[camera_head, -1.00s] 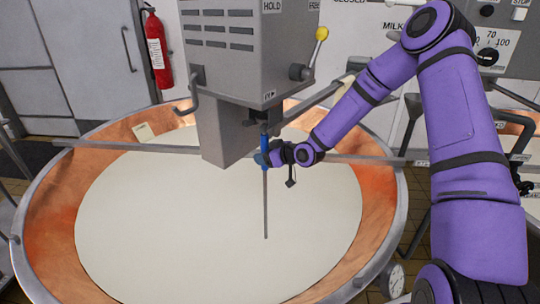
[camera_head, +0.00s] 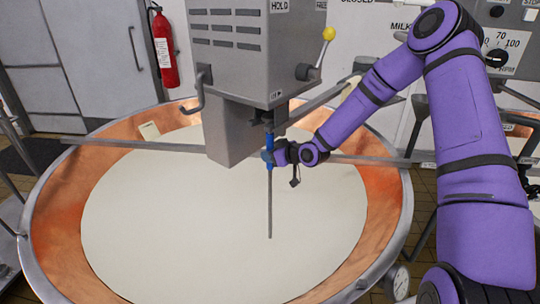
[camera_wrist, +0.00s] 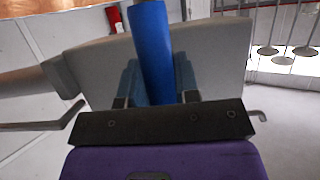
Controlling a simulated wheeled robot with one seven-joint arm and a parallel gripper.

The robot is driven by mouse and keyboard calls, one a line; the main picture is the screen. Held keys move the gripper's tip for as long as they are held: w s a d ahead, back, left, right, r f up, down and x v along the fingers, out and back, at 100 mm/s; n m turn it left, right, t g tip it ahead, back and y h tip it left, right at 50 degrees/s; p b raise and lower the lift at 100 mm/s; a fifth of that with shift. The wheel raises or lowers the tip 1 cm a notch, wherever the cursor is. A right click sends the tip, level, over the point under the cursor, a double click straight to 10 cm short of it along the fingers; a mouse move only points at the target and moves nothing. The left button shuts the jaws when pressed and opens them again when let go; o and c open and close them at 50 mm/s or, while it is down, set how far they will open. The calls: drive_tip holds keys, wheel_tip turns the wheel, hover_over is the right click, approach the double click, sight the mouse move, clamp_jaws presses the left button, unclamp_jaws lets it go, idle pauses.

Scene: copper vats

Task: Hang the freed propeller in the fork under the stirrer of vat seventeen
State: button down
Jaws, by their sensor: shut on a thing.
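The propeller shows as a long thin grey shaft (camera_head: 270,205) with a blue grip (camera_head: 269,143) near its top. It hangs upright over the white milk in the copper vat (camera_head: 50,235). My gripper (camera_head: 267,156) is shut on the blue grip, which also fills the middle of the wrist view (camera_wrist: 152,50) between my fingers. The grey stirrer housing (camera_head: 238,60) stands right above, and the shaft's top is close under its lower right part. The fork is hidden or too small to make out, so I cannot tell whether the top touches it.
A grey bar (camera_head: 110,144) crosses the vat behind the shaft. A lever with a yellow knob (camera_head: 328,34) sticks out from the housing's right side. A dial gauge (camera_head: 401,281) sits at the vat's front right rim. A fire extinguisher (camera_head: 164,50) hangs at the back.

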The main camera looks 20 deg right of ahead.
drive_tip(key=shift+r, duration=0.8)
drive_tip(key=s+a, duration=0.4)
drive_tip(key=a, duration=0.1)
drive_tip(key=shift+a, duration=0.25)
idle(0.7)
drive_tip(key=shift+s+a, duration=0.1)
drive_tip(key=shift+s, duration=0.05)
drive_tip(key=s+a, duration=0.4)
drive_tip(key=a, duration=0.2)
drive_tip(key=shift+s+r, duration=0.4)
idle(0.4)
drive_tip(key=shift+a, duration=0.1)
drive_tip(key=s+a+r, duration=0.3)
drive_tip(key=a+r, duration=0.1)
drive_tip(key=r, duration=0.3)
drive_tip(key=shift+r, duration=0.3)
idle(0.7)
